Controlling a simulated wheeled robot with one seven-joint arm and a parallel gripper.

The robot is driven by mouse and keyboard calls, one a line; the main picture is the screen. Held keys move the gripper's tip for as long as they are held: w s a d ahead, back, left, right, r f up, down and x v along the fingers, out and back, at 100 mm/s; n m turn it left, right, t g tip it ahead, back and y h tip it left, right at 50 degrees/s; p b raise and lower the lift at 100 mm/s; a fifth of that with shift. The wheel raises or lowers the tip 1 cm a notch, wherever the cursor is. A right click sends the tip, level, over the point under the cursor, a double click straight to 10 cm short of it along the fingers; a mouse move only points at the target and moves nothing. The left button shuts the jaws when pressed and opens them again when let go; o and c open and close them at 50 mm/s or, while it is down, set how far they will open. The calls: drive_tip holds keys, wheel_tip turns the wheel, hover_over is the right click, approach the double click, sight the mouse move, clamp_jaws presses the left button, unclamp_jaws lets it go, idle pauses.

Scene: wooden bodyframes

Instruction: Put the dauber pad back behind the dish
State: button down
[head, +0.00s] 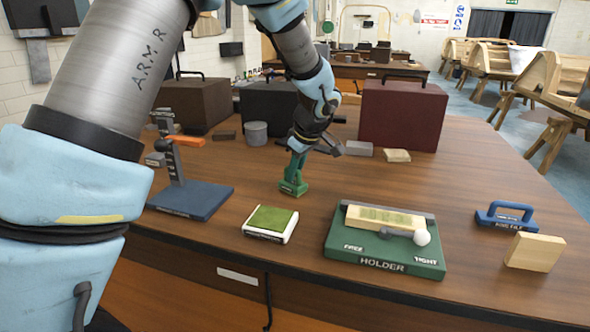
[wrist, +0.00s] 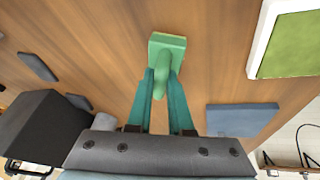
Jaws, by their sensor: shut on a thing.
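The green dauber pad (head: 293,187) has a block base and an upright handle. My gripper (head: 297,163) is shut on its handle, with the block below the fingertips. In the wrist view the dauber pad (wrist: 168,42) shows between and beyond the teal fingers of my gripper (wrist: 162,77). It is upright, at or just above the table; I cannot tell if it touches. The dish (head: 264,236) is a white tray with a green pad, in front of the dauber and slightly left in the head view. It also shows at the wrist view's upper right (wrist: 261,42).
A blue stand (head: 190,202) with an orange lever is left of the dish. The green holder (head: 385,265) with a wooden piece is to the right. A blue-handled tool (head: 506,217) and a wood block (head: 535,252) lie far right. Cases stand behind.

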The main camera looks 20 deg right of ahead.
drive_tip(key=shift+f, duration=0.2)
drive_tip(key=c, duration=0.8)
unclamp_jaws()
drive_tip(key=a+b+v, duration=0.1)
drive_tip(key=b+v, duration=0.2)
drive_tip(key=v, duration=0.9)
drive_tip(key=a+f+m+g, duration=0.1)
drive_tip(key=a+f, duration=0.2)
drive_tip(key=a, duration=0.6)
drive_tip(key=a+f+m+g, duration=0.1)
drive_tip(key=a+f+m, duration=0.1)
drive_tip(key=a, duration=0.7)
drive_tip(key=a+f+m+g, duration=0.1)
drive_tip(key=a+f, duration=0.3)
drive_tip(key=a, duration=0.6)
drive_tip(key=shift+w+m, duration=0.1)
drive_tip(key=shift+m, duration=0.2)
drive_tip(key=shift+m+h, duration=0.4)
drive_tip(key=shift+m, duration=0.5)
drive_tip(key=s+a+f, duration=0.1)
drive_tip(key=s+a, duration=0.1)
drive_tip(key=a, duration=0.1)
drive_tip(key=s+a+f, duration=0.1)
drive_tip(key=a, duration=0.1)
drive_tip(key=s+a+f, duration=0.1)
drive_tip(key=s+a, duration=0.1)
drive_tip(key=a, duration=0.1)
drive_tip(key=shift+s+a, duration=0.3)
